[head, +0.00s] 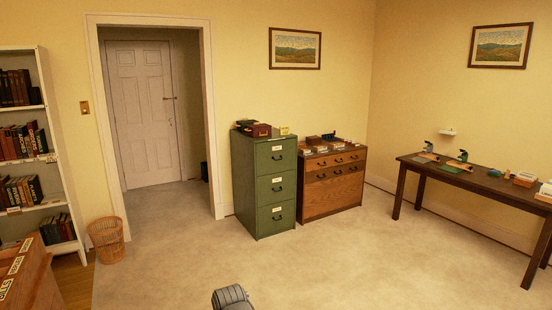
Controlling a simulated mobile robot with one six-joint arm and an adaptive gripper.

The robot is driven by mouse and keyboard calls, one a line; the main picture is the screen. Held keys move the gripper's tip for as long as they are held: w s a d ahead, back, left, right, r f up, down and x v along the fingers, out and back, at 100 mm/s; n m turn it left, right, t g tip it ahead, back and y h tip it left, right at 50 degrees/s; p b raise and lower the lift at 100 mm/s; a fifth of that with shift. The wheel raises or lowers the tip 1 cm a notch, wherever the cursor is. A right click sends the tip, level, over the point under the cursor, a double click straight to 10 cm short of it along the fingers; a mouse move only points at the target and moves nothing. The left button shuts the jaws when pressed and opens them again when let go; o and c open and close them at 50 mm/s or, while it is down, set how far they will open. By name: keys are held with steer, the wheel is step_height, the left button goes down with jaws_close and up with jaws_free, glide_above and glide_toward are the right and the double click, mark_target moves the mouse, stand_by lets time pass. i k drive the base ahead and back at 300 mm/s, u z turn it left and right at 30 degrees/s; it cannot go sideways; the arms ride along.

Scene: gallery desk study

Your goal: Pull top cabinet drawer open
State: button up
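A green filing cabinet (247,190) stands against the back wall, right of the doorway. Its top drawer (276,152) looks shut, with a pale label and a dark handle. Two more drawers below it also look shut. A brown wooden cabinet (333,194) stands close to its right, with shallow drawers (333,162) near its top that look shut. A grey rounded part of my arm (232,297) shows at the bottom edge, well short of both cabinets. My gripper's fingers are not in view.
Open carpet (300,262) lies in front of the cabinets. A dark wooden table (478,179) stands at the right. A wicker basket (106,240), a white bookshelf (53,150) and a wooden card-drawer unit (32,280) are at the left. Small boxes (258,130) sit on the green cabinet.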

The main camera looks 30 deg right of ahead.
mark_target(276, 156)
steer(key=z, duration=0.4)
steer(key=i, duration=0.8)
steer(key=z, duration=0.95)
steer(key=i, duration=0.8)
steer(key=z, duration=0.65)
steer(key=i, duration=2.6)
steer(key=u, duration=0.65)
steer(key=i, duration=0.7)
steer(key=u, duration=0.75)
steer(key=i, duration=0.6)
steer(key=u, duration=0.5)
